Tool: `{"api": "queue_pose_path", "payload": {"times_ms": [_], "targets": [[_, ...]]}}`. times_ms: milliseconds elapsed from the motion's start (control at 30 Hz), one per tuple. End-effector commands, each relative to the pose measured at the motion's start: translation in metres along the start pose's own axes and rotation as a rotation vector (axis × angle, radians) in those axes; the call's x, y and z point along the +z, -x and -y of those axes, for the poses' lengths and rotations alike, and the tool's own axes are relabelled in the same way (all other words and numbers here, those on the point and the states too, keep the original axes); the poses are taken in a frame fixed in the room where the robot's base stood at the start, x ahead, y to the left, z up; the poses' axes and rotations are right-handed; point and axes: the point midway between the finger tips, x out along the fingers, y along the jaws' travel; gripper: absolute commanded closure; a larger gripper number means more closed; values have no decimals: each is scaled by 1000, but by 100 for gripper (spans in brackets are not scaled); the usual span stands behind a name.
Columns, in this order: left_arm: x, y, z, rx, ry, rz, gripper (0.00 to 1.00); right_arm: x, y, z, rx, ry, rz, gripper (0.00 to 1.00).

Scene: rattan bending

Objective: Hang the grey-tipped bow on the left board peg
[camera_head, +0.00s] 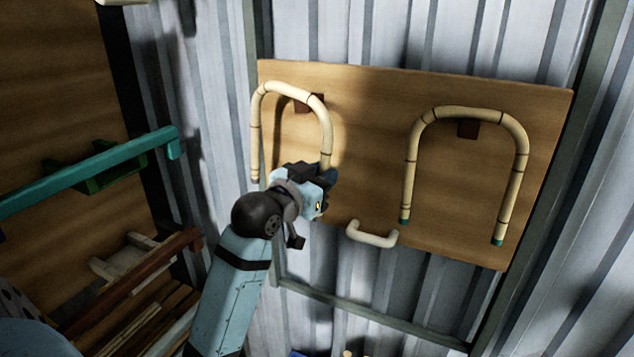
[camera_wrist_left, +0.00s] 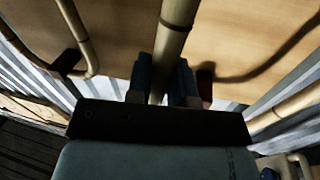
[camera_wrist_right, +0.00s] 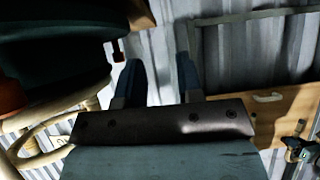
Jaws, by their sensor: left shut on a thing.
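The grey-tipped bow (camera_head: 256,130) is a pale rattan arch with dark bands, upright in front of the left half of the wooden board (camera_head: 365,130). The left board peg (camera_head: 301,106) is a brown block under its arch, near the right shoulder. I cannot tell whether the bow rests on it. My left gripper (camera_head: 318,180) is shut on the bow's right leg, hiding that leg's end. The left wrist view shows the leg (camera_wrist_left: 174,40) between the fingers (camera_wrist_left: 166,82). My right gripper (camera_wrist_right: 158,80) shows only in its wrist view, open and empty.
A green-tipped bow (camera_head: 411,160) hangs at the right board peg (camera_head: 467,129). A pale handle (camera_head: 371,235) sits at the board's lower edge. A teal bar (camera_head: 85,172) and a brown bar (camera_head: 130,280) stand at the left. Corrugated metal wall lies behind the board.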

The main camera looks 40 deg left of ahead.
Motion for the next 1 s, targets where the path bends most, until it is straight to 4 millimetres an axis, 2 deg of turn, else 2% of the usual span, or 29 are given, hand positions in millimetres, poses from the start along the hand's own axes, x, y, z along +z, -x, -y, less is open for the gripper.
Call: {"api": "queue_pose_path", "payload": {"times_ms": [733,1000], "targets": [[6,-52,10,0,-1,-1,100,14,-10,3,-8,-1,3,66],[12,-62,12,0,-1,1,100,10,-7,3,-9,0,2,66]]}}
